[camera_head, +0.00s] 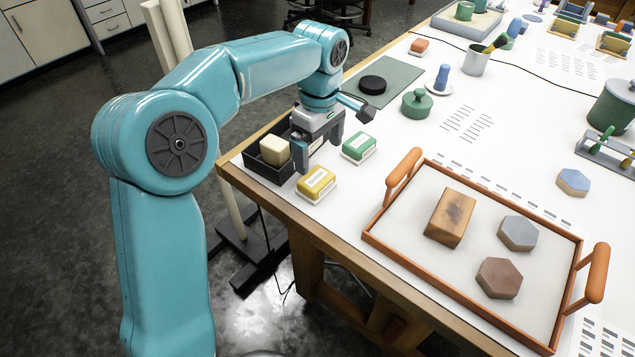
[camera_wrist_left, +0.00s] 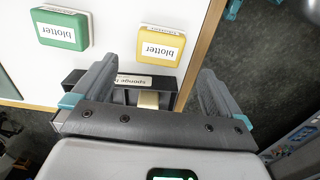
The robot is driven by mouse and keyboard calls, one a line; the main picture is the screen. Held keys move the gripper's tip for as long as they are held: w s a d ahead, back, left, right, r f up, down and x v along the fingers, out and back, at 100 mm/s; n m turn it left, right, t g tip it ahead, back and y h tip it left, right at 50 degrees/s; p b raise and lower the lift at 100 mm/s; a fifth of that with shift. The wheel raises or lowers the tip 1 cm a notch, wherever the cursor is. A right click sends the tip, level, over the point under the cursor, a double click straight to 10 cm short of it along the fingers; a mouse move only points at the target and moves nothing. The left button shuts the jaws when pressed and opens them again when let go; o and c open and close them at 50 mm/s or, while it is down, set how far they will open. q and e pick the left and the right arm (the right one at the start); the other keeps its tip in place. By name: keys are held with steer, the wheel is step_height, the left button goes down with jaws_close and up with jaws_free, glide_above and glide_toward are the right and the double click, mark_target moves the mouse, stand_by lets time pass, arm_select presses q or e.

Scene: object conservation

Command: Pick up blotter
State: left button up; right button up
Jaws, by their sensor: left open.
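Two small blocks carry a "blotter" label in the left wrist view. The yellow blotter (camera_head: 316,184) lies near the table's left edge, and it also shows in the wrist view (camera_wrist_left: 158,38). The green blotter (camera_head: 359,148) lies to its right and farther back, and it also shows in the wrist view (camera_wrist_left: 62,28). My left gripper (camera_head: 319,148) points down, open and empty, beside both blotters and close to the black tray. In the wrist view its fingers (camera_wrist_left: 155,88) straddle part of that tray. My right gripper is not in view.
The black tray (camera_head: 262,172), its label partly reading "sponge", holds a cream block (camera_head: 274,150). An orange-handled tray (camera_head: 400,250) with a brown block and two hexagonal blocks stands at right. A green mat (camera_head: 398,72) and green lidded pot (camera_head: 417,103) are behind.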

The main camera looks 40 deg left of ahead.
mark_target(320, 180)
arm_select(q)
step_height(320, 180, down, 3)
steer(key=shift+f, duration=0.2)
steer(key=shift+d+f, duration=0.1)
steer(key=shift+f, duration=0.45)
step_height(320, 180, down, 5)
steer(key=shift+d+p, duration=0.15)
steer(key=shift+p, duration=0.25)
steer(key=shift+s, duration=0.15)
steer(key=c, duration=0.9)
